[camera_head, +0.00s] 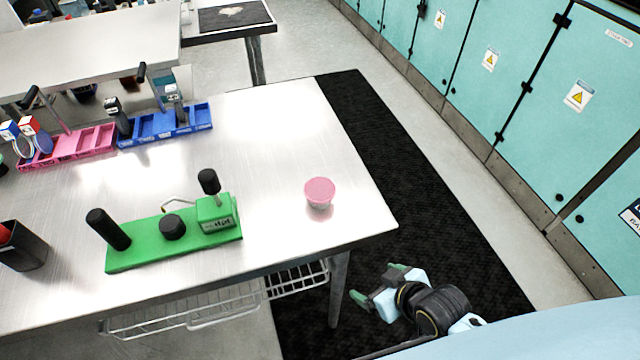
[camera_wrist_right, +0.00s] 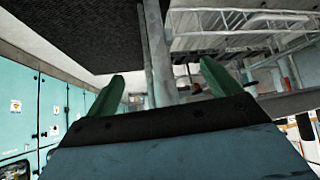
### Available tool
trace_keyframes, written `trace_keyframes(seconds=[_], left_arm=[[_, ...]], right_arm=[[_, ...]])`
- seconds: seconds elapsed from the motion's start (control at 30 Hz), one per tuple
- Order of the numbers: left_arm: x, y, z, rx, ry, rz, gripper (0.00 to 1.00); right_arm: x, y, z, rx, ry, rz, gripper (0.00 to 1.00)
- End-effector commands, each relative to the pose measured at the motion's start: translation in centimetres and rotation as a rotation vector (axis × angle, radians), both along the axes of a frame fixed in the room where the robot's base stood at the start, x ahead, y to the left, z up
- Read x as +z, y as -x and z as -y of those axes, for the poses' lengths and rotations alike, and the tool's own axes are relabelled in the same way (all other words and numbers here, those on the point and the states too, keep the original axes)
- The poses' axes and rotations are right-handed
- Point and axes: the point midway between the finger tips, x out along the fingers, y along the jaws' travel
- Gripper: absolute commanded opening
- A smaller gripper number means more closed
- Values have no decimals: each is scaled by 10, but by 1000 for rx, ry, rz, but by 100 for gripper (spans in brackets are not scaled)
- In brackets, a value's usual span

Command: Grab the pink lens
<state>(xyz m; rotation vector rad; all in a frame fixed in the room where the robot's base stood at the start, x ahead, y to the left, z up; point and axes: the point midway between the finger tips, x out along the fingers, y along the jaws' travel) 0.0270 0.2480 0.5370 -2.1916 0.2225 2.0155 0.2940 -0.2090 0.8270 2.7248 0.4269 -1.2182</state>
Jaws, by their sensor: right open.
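The pink lens (camera_head: 319,191) is a small round piece with a pink top and a paler lower part. It stands on the metal table (camera_head: 270,150) near the right edge in the head view. My right gripper (camera_head: 376,283) is off the table, beyond its front right corner and to the lower right of the lens. Its green fingers are apart with nothing between them. In the right wrist view the gripper (camera_wrist_right: 165,88) faces the table's underside and legs, and the lens is not seen there. My left gripper is not in view.
A green module (camera_head: 150,253) with black knobs stands left of the lens. Pink (camera_head: 70,150) and blue (camera_head: 190,124) trays stand at the back left. A dark cup (camera_head: 24,250) is at the left. A wire rack (camera_head: 185,312) hangs under the table. Teal cabinets (camera_head: 480,60) line the right.

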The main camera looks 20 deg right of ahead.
Motion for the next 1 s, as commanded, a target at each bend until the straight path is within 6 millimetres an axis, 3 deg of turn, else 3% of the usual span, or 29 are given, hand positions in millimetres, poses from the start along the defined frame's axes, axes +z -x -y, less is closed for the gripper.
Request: trace_keyframes(seconds=[0.03, 0.1, 0.3, 0.37, 0.73, 1.0], left_arm=[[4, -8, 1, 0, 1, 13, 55], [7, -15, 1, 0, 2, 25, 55], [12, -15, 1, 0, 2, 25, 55], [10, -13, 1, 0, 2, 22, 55], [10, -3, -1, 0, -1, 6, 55], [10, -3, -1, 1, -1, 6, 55]], right_arm=[[24, -4, -4, 17, -13, 37, 89], [54, -10, -10, 42, -34, 96, 89], [123, -17, -27, 105, -89, 230, 89], [119, -21, -26, 109, -105, 268, 89], [143, -41, -17, 119, -212, 542, 89], [148, -60, -19, 111, -234, 604, 89]])
